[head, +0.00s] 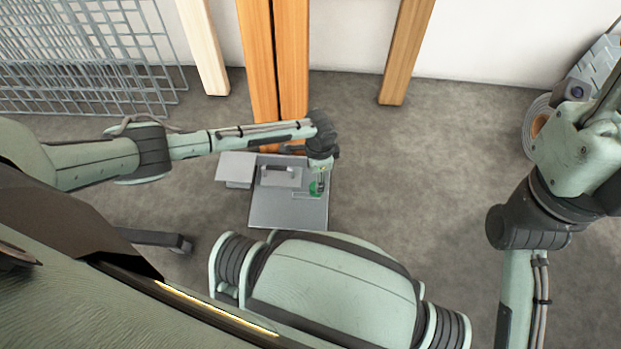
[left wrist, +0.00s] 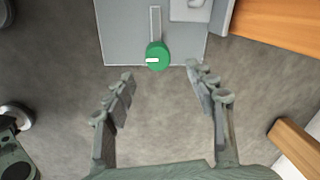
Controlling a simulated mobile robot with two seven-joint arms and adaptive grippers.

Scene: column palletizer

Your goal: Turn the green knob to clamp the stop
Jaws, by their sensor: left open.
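The green knob (left wrist: 158,57) is round with a white mark pointing left in the left wrist view. It sits at the end of a pale slot (left wrist: 155,22) on a grey metal plate (left wrist: 120,30). In the head view the knob (head: 315,188) shows partly behind my left gripper (head: 321,182). My left gripper is open, and in the left wrist view its two fingers (left wrist: 160,85) stand apart on either side below the knob, not touching it as far as I can tell. Which part is the stop I cannot tell. My right gripper is out of view.
The plate (head: 290,217) carries a raised block with a dark handle (head: 281,169). Wooden posts (head: 262,70) stand right behind it. A wire mesh (head: 80,60) is at the back left. Grey floor (head: 420,170) to the right is clear.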

